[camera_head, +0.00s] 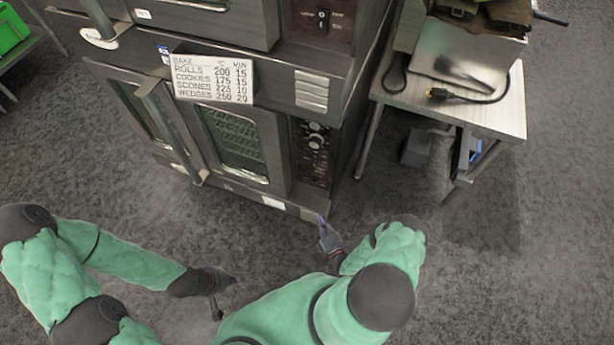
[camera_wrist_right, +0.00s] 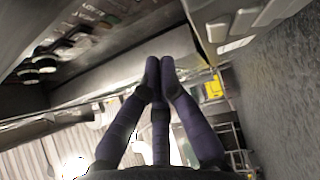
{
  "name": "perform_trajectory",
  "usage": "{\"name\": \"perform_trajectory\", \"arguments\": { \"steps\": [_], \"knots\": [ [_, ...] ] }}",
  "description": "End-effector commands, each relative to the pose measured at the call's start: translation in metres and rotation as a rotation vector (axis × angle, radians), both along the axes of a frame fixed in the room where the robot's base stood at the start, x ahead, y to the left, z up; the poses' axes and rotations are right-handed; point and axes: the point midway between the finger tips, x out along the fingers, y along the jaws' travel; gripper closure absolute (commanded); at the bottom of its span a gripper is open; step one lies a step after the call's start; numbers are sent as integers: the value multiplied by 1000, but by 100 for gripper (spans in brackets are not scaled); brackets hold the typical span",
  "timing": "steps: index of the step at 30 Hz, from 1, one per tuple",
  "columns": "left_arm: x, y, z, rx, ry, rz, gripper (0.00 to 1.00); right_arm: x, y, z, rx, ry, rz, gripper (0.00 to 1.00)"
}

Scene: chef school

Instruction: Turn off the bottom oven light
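The bottom oven (camera_head: 270,185) is the lower unit of a dark metal double oven. Its control panel (camera_head: 313,155) has pale round knobs on the right of the glass door; an individual light switch is too small to tell. Knobs (camera_wrist_right: 42,62) on a dark panel show at the upper left of the right wrist view. My right gripper (camera_head: 321,220) is low in front of the oven's lower right corner, below the panel in the picture. In the right wrist view its purple fingers (camera_wrist_right: 160,65) meet at the tips, with nothing between them. My left gripper (camera_head: 217,306) hangs over the floor, away from the oven; its fingers are unclear.
The upper oven has a black switch (camera_head: 322,19) on its panel. A baking-times sign (camera_head: 214,79) hangs above the bottom oven's doors. A metal table (camera_head: 505,102) with a cable stands at the right. Carpeted floor in front is clear.

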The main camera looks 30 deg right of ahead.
Motion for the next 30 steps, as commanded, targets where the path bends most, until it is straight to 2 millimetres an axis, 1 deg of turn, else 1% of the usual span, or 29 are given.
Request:
{"name": "perform_trajectory", "arguments": {
  "steps": [3, 11, 14, 17, 20, 30],
  "knots": [
    [-3, 0, 1, -1, 5, -1, 100, -4, 0, 1, -20, -11, -7, 100],
    [-3, 0, 1, -1, 5, -1, 100, -4, 0, 1, -21, -11, -6, 100],
    [-2, 0, 0, -1, 5, -1, 100, -2, 0, 1, -22, -12, -5, 100],
    [-2, 0, -2, -1, 5, -1, 100, 5, -1, 1, -22, -12, -3, 100],
    [-2, 0, -5, -1, 5, -1, 100, 18, -1, 2, -21, -13, 0, 100],
    [-2, 0, -22, -1, 4, 0, 100, 81, -6, 6, -22, -13, 0, 100]
  ]
}}
